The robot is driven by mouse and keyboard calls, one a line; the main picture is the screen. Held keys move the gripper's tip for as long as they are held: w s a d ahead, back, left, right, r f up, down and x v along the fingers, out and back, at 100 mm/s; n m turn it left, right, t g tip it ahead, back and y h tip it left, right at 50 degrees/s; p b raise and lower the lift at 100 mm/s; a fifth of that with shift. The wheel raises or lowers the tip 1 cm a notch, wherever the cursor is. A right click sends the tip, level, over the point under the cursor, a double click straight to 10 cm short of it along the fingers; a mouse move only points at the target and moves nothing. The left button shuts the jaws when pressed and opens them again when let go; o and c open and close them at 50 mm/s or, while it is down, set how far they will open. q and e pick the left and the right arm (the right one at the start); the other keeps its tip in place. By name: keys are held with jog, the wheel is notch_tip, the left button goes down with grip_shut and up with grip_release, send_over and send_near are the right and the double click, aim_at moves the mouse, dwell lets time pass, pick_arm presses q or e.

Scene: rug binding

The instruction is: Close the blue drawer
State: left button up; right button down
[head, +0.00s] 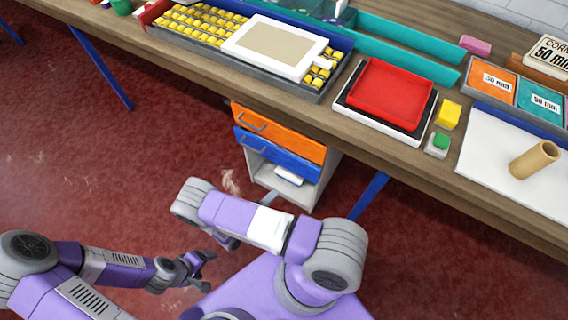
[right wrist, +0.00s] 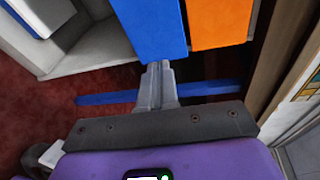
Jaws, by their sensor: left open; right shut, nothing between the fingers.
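The blue drawer (head: 276,155) is in the small grey cabinet under the table, below an orange drawer (head: 285,138). Its grey handle shows at its left end. How far it stands out is hard to tell. In the right wrist view the blue front (right wrist: 148,28) is close ahead. My right gripper (right wrist: 157,68) is shut and empty, its fingertips at the edge of the blue front; I cannot tell whether they touch. In the head view my right arm hides most of that hand. My left gripper (head: 198,268) is open and empty, low over the red floor, away from the cabinet.
Below the blue drawer is an open shelf holding a white and blue item (head: 288,176). A blue table leg (head: 369,196) stands right of the cabinet. The wooden tabletop (head: 400,158) above carries a red tray (head: 390,88). Red floor (head: 130,165) left of the cabinet is clear.

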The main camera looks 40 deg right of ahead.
jog(key=w+a+r+n+t, duration=0.1)
jog(key=w+n+t, duration=0.2)
pick_arm(q)
notch_tip(320, 180, down, 3)
jog(key=shift+r+b, duration=0.2)
jog(key=shift+b, duration=1)
pick_arm(e)
send_near(287, 155)
jog(key=shift+h, duration=0.4)
jog(key=x, duration=0.4)
jog(key=f+x, duration=0.1)
jog(key=x, duration=0.2)
jog(key=shift+w+a, duration=0.15)
